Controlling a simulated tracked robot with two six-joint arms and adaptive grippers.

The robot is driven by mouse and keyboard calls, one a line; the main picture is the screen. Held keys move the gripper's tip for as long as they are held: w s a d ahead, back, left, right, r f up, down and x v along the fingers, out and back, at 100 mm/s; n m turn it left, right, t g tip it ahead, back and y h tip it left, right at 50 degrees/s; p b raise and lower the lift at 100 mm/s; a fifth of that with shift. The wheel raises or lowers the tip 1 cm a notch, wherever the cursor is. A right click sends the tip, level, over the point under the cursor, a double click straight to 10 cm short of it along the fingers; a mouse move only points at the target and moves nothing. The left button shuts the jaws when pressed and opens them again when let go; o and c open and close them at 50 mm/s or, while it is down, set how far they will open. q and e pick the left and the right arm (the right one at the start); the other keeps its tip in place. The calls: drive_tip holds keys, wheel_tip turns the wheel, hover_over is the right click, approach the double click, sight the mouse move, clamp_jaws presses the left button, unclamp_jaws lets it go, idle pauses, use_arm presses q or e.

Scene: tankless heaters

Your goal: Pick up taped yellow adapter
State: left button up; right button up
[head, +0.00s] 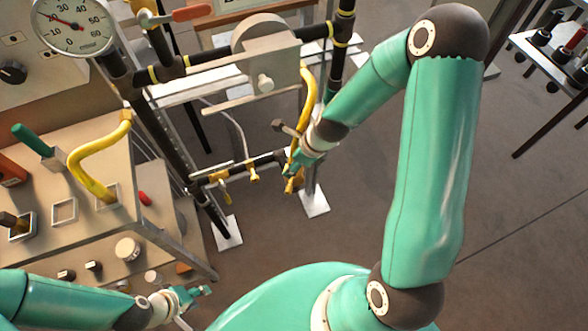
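A curved yellow pipe piece (88,170) stands in a square socket on the beige bench top at the left, with a tan band at its upper end. A second curved yellow piece (307,92) is by the pipe frame, beside my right gripper (292,168). The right fingers overlap the frame's yellow fittings, and I cannot tell whether they hold anything. My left gripper (196,297) is low in the picture, in front of the bench, apart from both yellow pieces. It looks open and empty.
The beige bench (105,222) also holds a green-handled tool (33,140) and an empty square socket (64,211). A dark pipe frame with a gauge (75,22) stands behind. A rack (545,55) is at the upper right. Floor between is clear.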

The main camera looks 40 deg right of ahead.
drive_tip(key=shift+w+a+f, duration=0.1)
drive_tip(key=shift+w+f, duration=0.05)
drive_tip(key=shift+f, duration=0.2)
drive_tip(key=shift+r, duration=0.1)
clamp_jaws()
drive_tip(key=shift+r, duration=0.2)
